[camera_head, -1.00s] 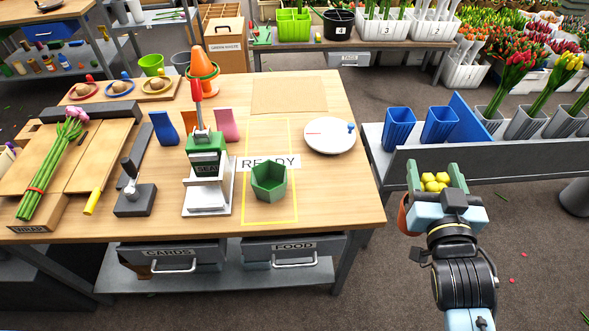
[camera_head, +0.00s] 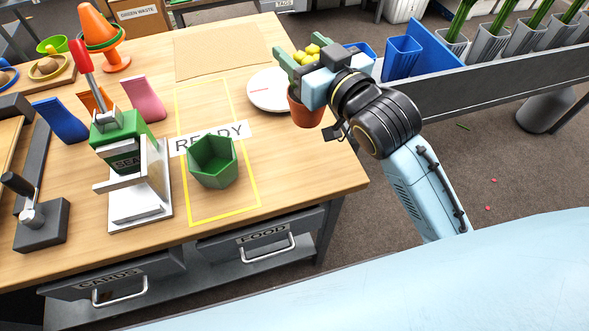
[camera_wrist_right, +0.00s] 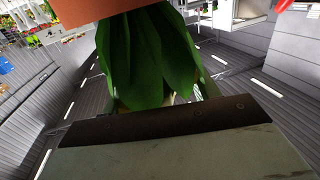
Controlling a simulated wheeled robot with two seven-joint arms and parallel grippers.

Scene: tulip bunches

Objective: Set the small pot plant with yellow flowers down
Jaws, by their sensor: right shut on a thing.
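The small pot plant (camera_head: 305,108) has a terracotta pot and yellow flowers. A green hexagonal pot cover (camera_head: 212,162) stands open and empty inside the yellow outline marked READY (camera_head: 252,195). My left gripper is not in view.
A sealing press (camera_head: 135,170) with a red handle stands left of the green cover. Pink (camera_head: 145,98) and blue (camera_head: 60,120) packets stand behind it. Blue buckets (camera_head: 402,56) stand on a rack at the right. The table is clear right of the cover.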

